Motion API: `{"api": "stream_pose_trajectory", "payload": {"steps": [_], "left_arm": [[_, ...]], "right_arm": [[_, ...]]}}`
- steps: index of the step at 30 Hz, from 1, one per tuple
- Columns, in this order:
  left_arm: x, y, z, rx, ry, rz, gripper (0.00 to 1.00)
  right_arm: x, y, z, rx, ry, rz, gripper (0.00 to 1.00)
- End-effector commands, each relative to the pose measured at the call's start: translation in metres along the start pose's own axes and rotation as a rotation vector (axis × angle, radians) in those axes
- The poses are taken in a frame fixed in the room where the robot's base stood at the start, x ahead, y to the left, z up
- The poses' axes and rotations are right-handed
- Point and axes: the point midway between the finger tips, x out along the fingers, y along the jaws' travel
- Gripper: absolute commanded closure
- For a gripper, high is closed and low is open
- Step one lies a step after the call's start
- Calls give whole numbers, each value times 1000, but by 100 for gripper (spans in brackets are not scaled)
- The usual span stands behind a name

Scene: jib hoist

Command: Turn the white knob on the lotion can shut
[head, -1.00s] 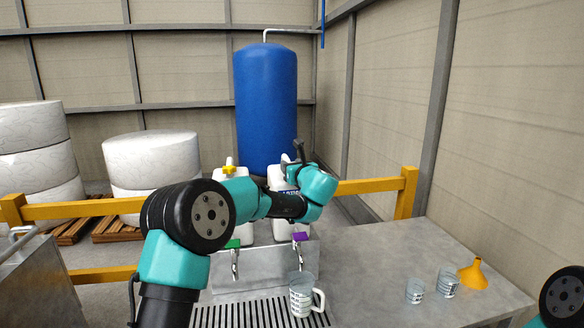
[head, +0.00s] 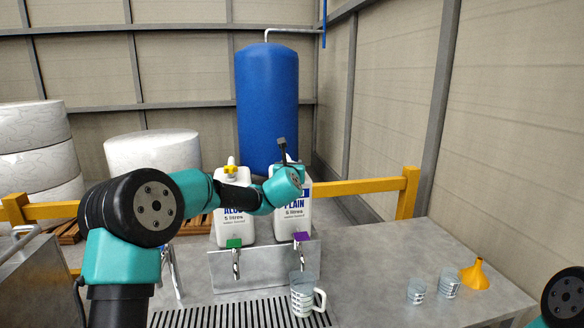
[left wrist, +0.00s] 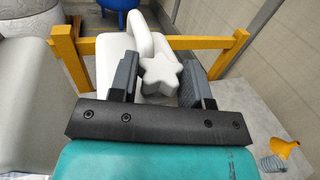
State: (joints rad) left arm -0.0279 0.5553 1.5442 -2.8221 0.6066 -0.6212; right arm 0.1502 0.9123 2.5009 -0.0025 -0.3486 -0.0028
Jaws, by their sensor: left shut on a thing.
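The white can marked PLAIN (head: 296,218) stands upright at the right of a pair behind the metal ledge. Its white star-shaped knob (left wrist: 160,72) shows in the left wrist view, on top of the can. My left gripper (left wrist: 160,66) has one finger on each side of the knob and is shut on it. In the head view my left wrist and hand cover the top of this can and hide the knob. My right gripper is out of view; only a piece of my right arm shows at the right edge.
A second white can (head: 232,222), marked ALOE, has a yellow knob (head: 230,169). Below are a green tap (head: 235,244) and a purple tap (head: 301,237). Small cups and an orange funnel (head: 474,275) are at right.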

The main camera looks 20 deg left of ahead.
Motion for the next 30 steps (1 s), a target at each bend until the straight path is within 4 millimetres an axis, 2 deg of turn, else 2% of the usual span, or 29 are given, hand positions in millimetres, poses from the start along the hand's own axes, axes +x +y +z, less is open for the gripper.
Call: {"api": "stream_pose_trajectory", "payload": {"steps": [15, 16, 18, 24, 30], "left_arm": [[0, 0, 1, 0, -2, -20, 80], [0, 0, 1, 0, -2, -20, 55], [0, 0, 1, 0, -2, -20, 49], [0, 0, 1, 0, -1, -20, 31], [0, 0, 0, 0, -1, -20, 31]], "right_arm": [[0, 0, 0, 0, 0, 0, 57], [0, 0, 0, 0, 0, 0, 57], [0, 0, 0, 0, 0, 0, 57], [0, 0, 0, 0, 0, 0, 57], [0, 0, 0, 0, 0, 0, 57]]}}
